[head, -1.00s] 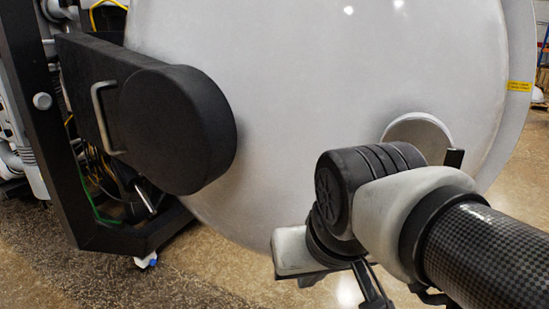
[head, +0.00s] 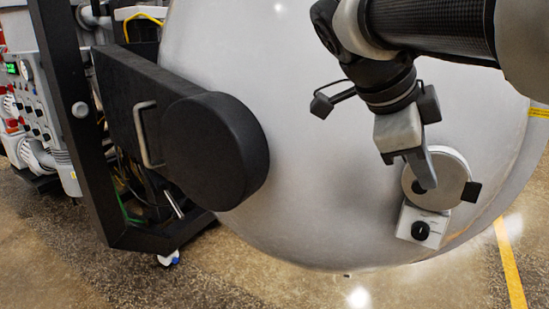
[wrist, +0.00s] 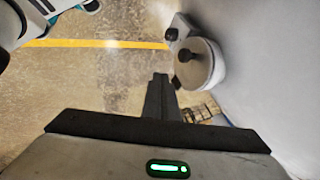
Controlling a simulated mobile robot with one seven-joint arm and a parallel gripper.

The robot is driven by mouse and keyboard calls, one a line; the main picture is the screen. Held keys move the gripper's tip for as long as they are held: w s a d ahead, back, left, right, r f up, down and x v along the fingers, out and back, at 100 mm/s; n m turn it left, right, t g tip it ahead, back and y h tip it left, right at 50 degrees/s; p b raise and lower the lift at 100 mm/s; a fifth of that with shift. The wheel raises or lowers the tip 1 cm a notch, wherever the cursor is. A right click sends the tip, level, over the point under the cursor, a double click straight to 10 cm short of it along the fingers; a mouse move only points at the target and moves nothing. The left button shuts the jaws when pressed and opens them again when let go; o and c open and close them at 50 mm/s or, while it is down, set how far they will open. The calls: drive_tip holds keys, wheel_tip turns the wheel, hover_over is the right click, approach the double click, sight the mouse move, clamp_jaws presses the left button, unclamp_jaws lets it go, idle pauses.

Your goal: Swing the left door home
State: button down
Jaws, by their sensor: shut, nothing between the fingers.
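The door is a large pale grey dome (head: 320,190) filling the middle of the head view, and its smooth face (wrist: 275,65) runs down the right of the wrist view. A black arm with a rounded end (head: 215,150) and a metal handle (head: 148,135) overlaps its left side. A round port (head: 452,172) sticks out low on the door's right side; it also shows in the wrist view (wrist: 208,68). My gripper (head: 424,182) is shut and empty, pointing down in front of the port. In the wrist view the fingers (wrist: 160,85) are left of the port; contact cannot be told.
A small white box with a black knob (head: 420,230) sits below the port. A black frame (head: 75,120) and a control panel (head: 30,90) with gauges stand at the left. A yellow floor line (head: 510,265) crosses open floor at the right.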

sight(440, 195)
drive_tip(key=x, duration=0.3)
drive_tip(key=w+x, duration=0.1)
drive_tip(key=x, duration=0.3)
drive_tip(key=w+r+x, duration=0.1)
drive_tip(key=x, duration=0.3)
drive_tip(key=shift+w+d+f+b, duration=0.1)
drive_tip(key=shift+w+d+b, duration=0.2)
drive_tip(key=shift+d, duration=0.2)
drive_tip(key=shift+w+d, duration=0.25)
drive_tip(key=shift+w, duration=0.05)
